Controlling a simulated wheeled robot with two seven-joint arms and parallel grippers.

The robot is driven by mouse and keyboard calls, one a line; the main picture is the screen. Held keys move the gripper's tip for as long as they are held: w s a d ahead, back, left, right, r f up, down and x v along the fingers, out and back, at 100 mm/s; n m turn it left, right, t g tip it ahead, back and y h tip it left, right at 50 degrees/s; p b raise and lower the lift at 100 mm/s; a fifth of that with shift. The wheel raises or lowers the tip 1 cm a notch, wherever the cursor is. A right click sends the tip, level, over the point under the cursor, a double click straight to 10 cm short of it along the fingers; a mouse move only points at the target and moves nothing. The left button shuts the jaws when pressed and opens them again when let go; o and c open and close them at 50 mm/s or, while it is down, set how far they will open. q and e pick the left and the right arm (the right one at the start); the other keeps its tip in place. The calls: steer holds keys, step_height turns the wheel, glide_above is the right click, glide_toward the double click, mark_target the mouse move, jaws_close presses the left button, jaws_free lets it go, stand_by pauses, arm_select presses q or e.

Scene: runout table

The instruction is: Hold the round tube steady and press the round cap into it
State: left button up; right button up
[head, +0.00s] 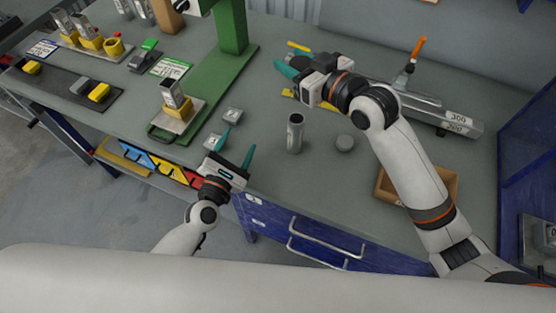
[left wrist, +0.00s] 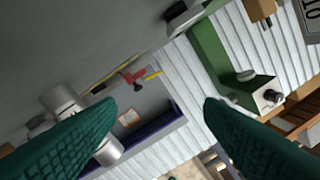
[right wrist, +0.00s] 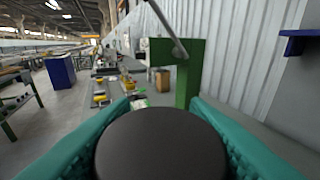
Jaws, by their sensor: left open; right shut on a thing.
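The round tube (head: 295,134), a grey open-topped cylinder, stands upright on the table right of my left gripper. My left gripper (head: 236,148) is open near the front edge, apart from the tube; its teal fingers show wide apart in the left wrist view. My right gripper (head: 291,65) is raised over the back of the table, behind the tube. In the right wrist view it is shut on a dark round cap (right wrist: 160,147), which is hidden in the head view.
A green press (head: 232,30) stands at the back, with a square tube in a yellow holder (head: 178,112) by its base. Small square caps (head: 232,115) lie near the left gripper. A wooden tray (head: 450,183) and metal bars (head: 455,120) are at right.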

mark_target(298, 126)
arm_select(q)
steer(key=s+d+n, duration=0.1)
steer(key=d, duration=0.2)
steer(key=s+d+n+h, duration=0.1)
steer(key=d+n, duration=0.1)
steer(key=d, duration=0.1)
steer(key=s+d+n, duration=0.1)
steer(key=d+n, duration=0.1)
steer(key=d, duration=0.2)
steer(key=shift+s+d+g+h, duration=0.1)
steer(key=shift+s+g+h, duration=0.2)
steer(key=shift+h, duration=0.1)
steer(key=shift+w+d, duration=0.1)
steer(key=shift+d, duration=0.15)
steer(key=x, duration=1.1)
steer(key=shift+w+d, duration=0.15)
steer(key=shift+w, duration=0.2)
steer(key=c, duration=1.1)
arm_select(e)
step_height(298, 126, down, 6)
steer(key=m+t, duration=0.1)
steer(key=shift+f+h, duration=0.15)
steer(key=shift+h, duration=0.25)
